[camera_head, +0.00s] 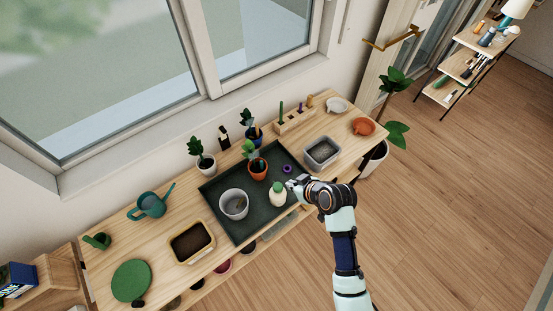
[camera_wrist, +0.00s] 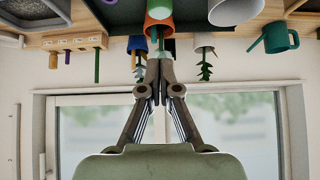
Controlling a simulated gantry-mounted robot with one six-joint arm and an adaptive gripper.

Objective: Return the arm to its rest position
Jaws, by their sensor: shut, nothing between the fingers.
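My arm reaches in from the lower right in the head view. My gripper (camera_head: 292,185) is at the right edge of the dark green tray (camera_head: 213,189), close to a cream bottle with a green top (camera_head: 278,198). In the wrist view my gripper (camera_wrist: 159,64) has its fingertips together with nothing between them. The terracotta pot (camera_wrist: 160,25) with a plant shows upside down beyond the fingertips; whether they touch is unclear. That pot (camera_head: 258,172) stands on the tray in the head view.
The wooden bench (camera_head: 112,257) runs below a window. A grey pot (camera_head: 234,206) and purple ring (camera_head: 287,169) are on the tray. A soil tray (camera_head: 192,243), watering can (camera_head: 150,205), grey tub (camera_head: 322,153) and orange dish (camera_head: 363,127) surround it. The floor (camera_head: 450,210) at right is clear.

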